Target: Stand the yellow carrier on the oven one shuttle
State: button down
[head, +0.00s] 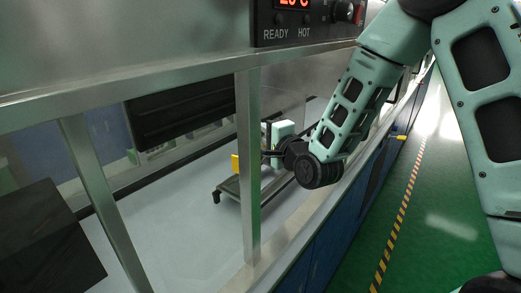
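A small yellow piece (235,164), which looks like the yellow carrier, shows just left of a metal post inside the bay. It is above or at a low grey shuttle-like frame (229,188) with dark feet; I cannot tell whether they touch. My gripper (267,155) is just right of the post, at the end of my pale green arm, at about the yellow piece's height. The post hides the space between them, so the fingertips and any hold on the piece do not show. The oven panel (305,20) with READY and HOT labels is above.
Metal posts (249,170) and a long rail (180,75) frame the bay in front of my view. A dark box (45,245) stands at the lower left. The pale bay floor (170,230) is mostly clear. A green aisle (440,190) lies right.

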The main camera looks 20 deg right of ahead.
jog(key=shift+f, duration=2.15)
jog(key=shift+f, duration=0.15)
jog(key=c, duration=1.4)
grip_release()
jog(key=shift+o, duration=0.2)
jog(key=shift+r, duration=0.2)
